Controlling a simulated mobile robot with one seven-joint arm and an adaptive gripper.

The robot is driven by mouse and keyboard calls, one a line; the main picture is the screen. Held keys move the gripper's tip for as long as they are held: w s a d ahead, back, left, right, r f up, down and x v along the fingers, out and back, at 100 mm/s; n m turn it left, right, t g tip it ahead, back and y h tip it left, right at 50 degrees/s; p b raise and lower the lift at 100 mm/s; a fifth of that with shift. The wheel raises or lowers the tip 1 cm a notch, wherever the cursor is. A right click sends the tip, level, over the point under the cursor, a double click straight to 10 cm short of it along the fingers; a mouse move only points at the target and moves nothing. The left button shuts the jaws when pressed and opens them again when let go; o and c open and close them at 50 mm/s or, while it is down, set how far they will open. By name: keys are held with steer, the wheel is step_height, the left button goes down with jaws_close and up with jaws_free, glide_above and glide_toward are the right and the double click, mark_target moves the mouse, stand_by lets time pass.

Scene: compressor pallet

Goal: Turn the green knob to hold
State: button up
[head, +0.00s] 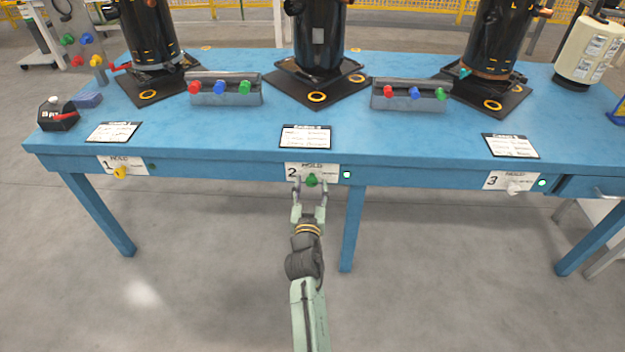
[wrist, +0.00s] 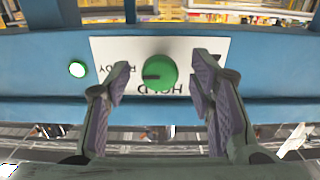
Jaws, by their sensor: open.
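The green knob (head: 311,180) sits on the white plate (head: 297,169) marked 2 and HOLD, on the front edge of the blue table. In the wrist view the green knob (wrist: 159,76) is round with a dark mark on its left side, and the plate (wrist: 128,46) appears upside down, with HOLD and READY lettering. My gripper (head: 310,186) is open in front of the knob. In the wrist view my gripper's fingers (wrist: 162,88) stand on both sides of the knob, with a visible gap to each. Some plate lettering is hidden behind the fingers.
A lit green lamp (head: 347,174) is right of the plate. A yellow knob (head: 120,172) on plate 1 and a white knob (head: 514,187) on plate 3 sit farther along the edge. The blue table (head: 230,130) carries black cylinders and button boxes. Floor below is open between the legs.

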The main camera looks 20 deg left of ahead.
steer(key=shift+c, duration=0.5)
steer(key=shift+r, duration=0.1)
steer(key=c, duration=1.1)
steer(key=shift+o, duration=0.2)
steer(key=shift+n, duration=0.3)
steer(key=n+p, duration=0.1)
steer(key=n, duration=0.2)
steer(key=shift+r+n, duration=0.1)
steer(key=shift+n, duration=0.2)
steer(key=n+p, duration=0.1)
steer(key=n, duration=0.3)
steer(key=shift+n, duration=0.3)
steer(key=n+p, duration=0.1)
steer(key=n, duration=0.3)
steer(key=shift+r+n+p, duration=0.1)
steer(key=shift+n+p, duration=0.2)
steer(key=shift+p, duration=0.1)
steer(key=n+p, duration=0.1)
steer(key=n, duration=0.3)
steer(key=shift+n, duration=0.4)
